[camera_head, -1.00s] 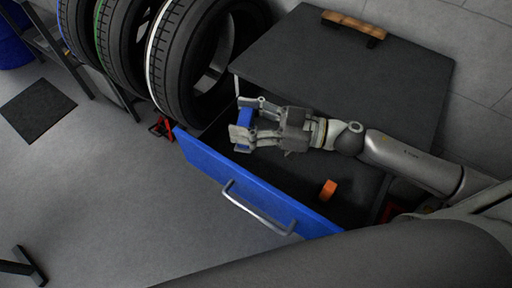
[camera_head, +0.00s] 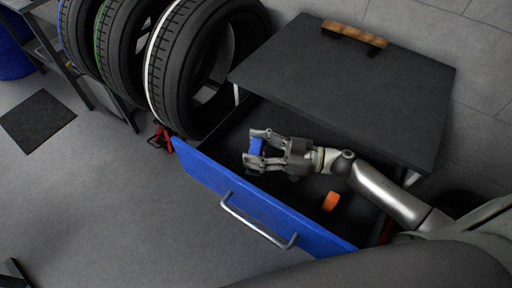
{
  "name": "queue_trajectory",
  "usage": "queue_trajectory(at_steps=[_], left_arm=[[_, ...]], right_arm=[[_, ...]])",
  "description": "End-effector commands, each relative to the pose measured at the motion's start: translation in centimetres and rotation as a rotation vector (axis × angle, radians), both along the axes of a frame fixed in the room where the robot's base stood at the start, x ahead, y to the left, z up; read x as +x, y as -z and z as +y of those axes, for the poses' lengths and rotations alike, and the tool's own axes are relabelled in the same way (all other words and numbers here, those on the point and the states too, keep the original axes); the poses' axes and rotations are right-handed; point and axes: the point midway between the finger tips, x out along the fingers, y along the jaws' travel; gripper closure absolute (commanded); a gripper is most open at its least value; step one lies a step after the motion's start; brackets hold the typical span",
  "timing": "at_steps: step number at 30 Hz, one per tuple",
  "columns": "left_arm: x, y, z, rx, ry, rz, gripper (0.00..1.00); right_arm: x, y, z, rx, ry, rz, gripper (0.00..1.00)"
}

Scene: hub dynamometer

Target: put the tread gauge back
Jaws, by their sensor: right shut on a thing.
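My right gripper (camera_head: 258,153) is shut on a small blue object, which I take to be the tread gauge (camera_head: 257,146). It holds the gauge over the open drawer, behind the blue drawer front (camera_head: 262,208) with its silver handle. The gripper hides part of the gauge. I cannot tell whether the gauge touches the drawer floor. A small orange object (camera_head: 331,201) lies in the drawer to the right of the gripper. My left gripper is not in view.
The dark cabinet top (camera_head: 350,85) overhangs the drawer's back and carries a wooden-backed brush (camera_head: 354,33). Several tyres (camera_head: 180,70) stand on a rack at the left. A black mat (camera_head: 38,120) lies on the floor, which is clear in front of the drawer.

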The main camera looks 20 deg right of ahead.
Motion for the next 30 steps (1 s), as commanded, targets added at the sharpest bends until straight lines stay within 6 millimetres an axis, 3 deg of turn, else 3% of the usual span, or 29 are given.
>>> queue_trajectory(at_steps=[21,22,26,30], left_arm=[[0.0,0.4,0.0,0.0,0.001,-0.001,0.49],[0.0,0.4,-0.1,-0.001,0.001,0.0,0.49],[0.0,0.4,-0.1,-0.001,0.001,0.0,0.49],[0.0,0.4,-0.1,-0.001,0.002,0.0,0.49]], right_arm=[[0.0,1.2,0.0,-0.001,0.0,0.0,0.74],[0.0,1.3,0.0,-0.002,0.001,0.001,0.41],[-0.1,1.4,0.0,-0.003,0.001,0.003,0.25],[-0.1,1.5,0.0,-0.004,0.001,0.005,0.22]])
